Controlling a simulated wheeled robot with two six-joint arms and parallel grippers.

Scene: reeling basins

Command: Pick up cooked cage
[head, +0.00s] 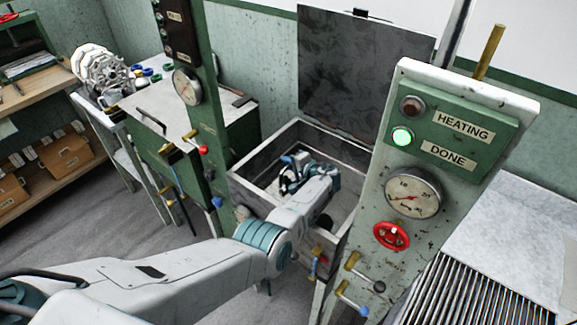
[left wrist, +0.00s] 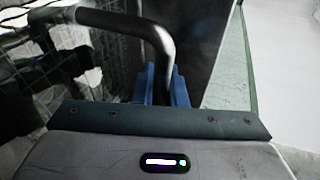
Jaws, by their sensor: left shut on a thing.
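My left arm reaches into the open metal basin (head: 262,158), and its gripper (head: 290,172) is inside the basin's walls. In the left wrist view the blue fingers (left wrist: 165,88) are shut on the dark bent handle (left wrist: 125,22) of the cage. The cage's wire mesh (left wrist: 45,60) shows on the left of that view, with pale shapes behind it. In the head view the cage is mostly hidden by my wrist. My right gripper is out of view.
The basin's dark lid (head: 365,70) stands open behind it. A green panel (head: 455,130) on the post at right has its DONE lamp (head: 402,137) lit green. A red valve wheel (head: 391,236) and gauge sit below. A closed basin (head: 190,100) stands left.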

